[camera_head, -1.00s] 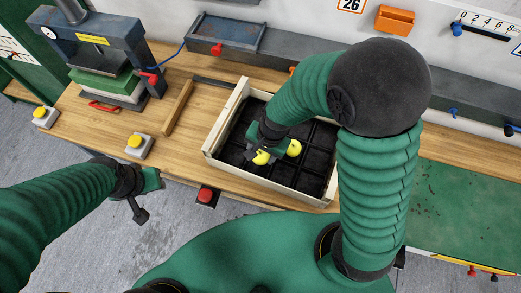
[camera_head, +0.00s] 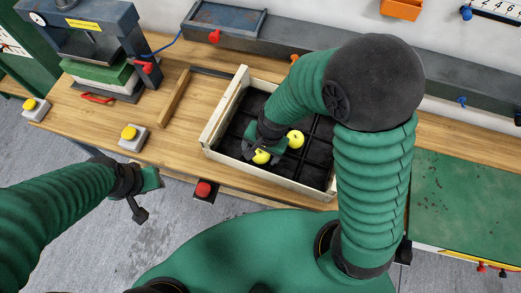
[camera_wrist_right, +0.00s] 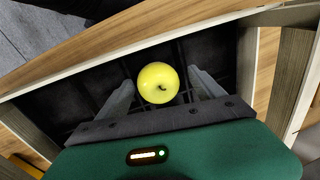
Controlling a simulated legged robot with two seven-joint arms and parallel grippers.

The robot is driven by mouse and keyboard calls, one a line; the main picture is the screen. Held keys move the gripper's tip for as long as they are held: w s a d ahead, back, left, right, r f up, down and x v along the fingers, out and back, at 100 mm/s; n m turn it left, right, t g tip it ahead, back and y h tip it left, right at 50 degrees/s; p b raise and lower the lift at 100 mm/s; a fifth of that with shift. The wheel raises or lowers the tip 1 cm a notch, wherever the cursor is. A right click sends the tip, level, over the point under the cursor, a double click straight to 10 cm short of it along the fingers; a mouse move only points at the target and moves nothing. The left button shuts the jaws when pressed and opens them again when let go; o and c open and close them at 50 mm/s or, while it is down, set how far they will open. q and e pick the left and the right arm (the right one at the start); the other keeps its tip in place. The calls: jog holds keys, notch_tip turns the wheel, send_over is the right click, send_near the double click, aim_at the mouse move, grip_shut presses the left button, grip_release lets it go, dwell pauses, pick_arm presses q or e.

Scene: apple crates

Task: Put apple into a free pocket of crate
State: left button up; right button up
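The crate (camera_head: 224,109) is a pale wooden box with dark, divided pockets, standing on the bench. My right gripper (camera_head: 261,152) reaches down into its left front part. A yellow apple (camera_head: 261,157) is at that gripper. In the right wrist view this apple (camera_wrist_right: 158,83) sits between the two fingertips, with a narrow gap on each side, so the gripper looks open around it. A second yellow apple (camera_head: 295,139) lies in a pocket just right of the gripper. My left gripper (camera_head: 146,192) hangs over the floor in front of the bench, and its fingers are unclear.
A press (camera_head: 100,45) stands at the back left of the bench. Yellow buttons (camera_head: 129,132) and a red button (camera_head: 204,188) are along the front edge. A blue-grey tray (camera_head: 225,20) sits behind the crate. My right arm hides the crate's back right part.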

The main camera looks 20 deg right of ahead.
aim_at(267, 156)
pick_arm(q)
jog(key=shift+a, duration=0.3)
pick_arm(e)
jog(key=shift+a, duration=0.25)
pick_arm(q)
jog(key=p+v, duration=0.3)
jog(key=p, duration=0.1)
jog(key=shift+w+d+r, duration=0.15)
jog(key=shift+w+r, duration=0.2)
jog(key=shift+r, duration=0.1)
pick_arm(e)
notch_tip(267, 156, up, 17)
jog(key=s+d, duration=0.2)
jog(key=shift+f, duration=0.2)
pick_arm(q)
jog(key=shift+d, duration=0.1)
pick_arm(e)
jog(key=s+d+f+n+t+h, duration=0.1)
jog(key=d+f+n, duration=0.4)
jog(key=n, duration=0.3)
jog(key=shift+s+d+f+n, duration=0.3)
jog(key=shift+d+f, duration=0.1)
jog(key=shift+d, duration=0.5)
